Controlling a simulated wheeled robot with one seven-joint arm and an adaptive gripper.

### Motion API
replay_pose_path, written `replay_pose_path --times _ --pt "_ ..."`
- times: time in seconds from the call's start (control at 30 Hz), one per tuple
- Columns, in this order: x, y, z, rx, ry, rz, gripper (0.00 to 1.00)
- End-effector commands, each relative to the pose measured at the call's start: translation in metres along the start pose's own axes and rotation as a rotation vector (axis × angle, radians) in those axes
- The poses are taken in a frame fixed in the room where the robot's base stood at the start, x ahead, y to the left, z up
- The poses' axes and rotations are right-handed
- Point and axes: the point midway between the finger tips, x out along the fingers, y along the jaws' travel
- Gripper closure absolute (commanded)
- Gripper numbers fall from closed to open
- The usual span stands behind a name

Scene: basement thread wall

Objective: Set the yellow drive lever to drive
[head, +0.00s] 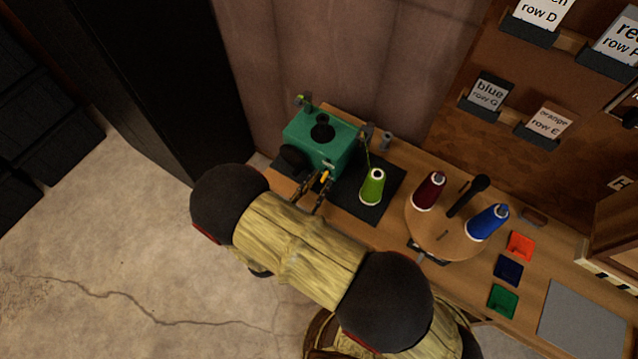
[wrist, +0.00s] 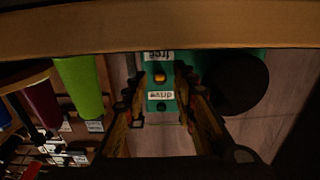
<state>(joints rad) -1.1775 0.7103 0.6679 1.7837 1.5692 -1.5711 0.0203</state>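The green machine (head: 318,137) stands on the bench, with the yellow drive lever (head: 325,176) on its near face. In the wrist view the yellow lever tip (wrist: 160,77) shows between two upside-down labels, "free" (wrist: 159,56) and "drive" (wrist: 161,96). It looks a little closer to the "free" label. My gripper (head: 315,186) is in front of this face, with its fingers apart. In the wrist view my gripper (wrist: 161,88) frames the lever and the "drive" label between its fingers. I cannot tell whether a finger touches the lever.
A lime thread cone (head: 372,187) stands on a black mat (head: 347,203) right of the machine. A round wooden stand (head: 438,238) holds a dark red cone (head: 429,190) and a blue cone (head: 488,222). A bench edge (wrist: 160,27) crosses the wrist view.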

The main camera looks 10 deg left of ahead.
Motion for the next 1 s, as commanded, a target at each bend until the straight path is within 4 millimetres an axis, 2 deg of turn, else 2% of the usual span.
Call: replay_pose_path --times 0.2,0.7,1.0 --pt "0.0002 0.0 -0.0001 0.0 0.0 0.0 0.73" --pt "0.0001 0.0 0.0 0.0 0.0 0.0 1.0" --pt "0.0 -0.0001 0.0 0.0 -0.001 0.0 1.0"
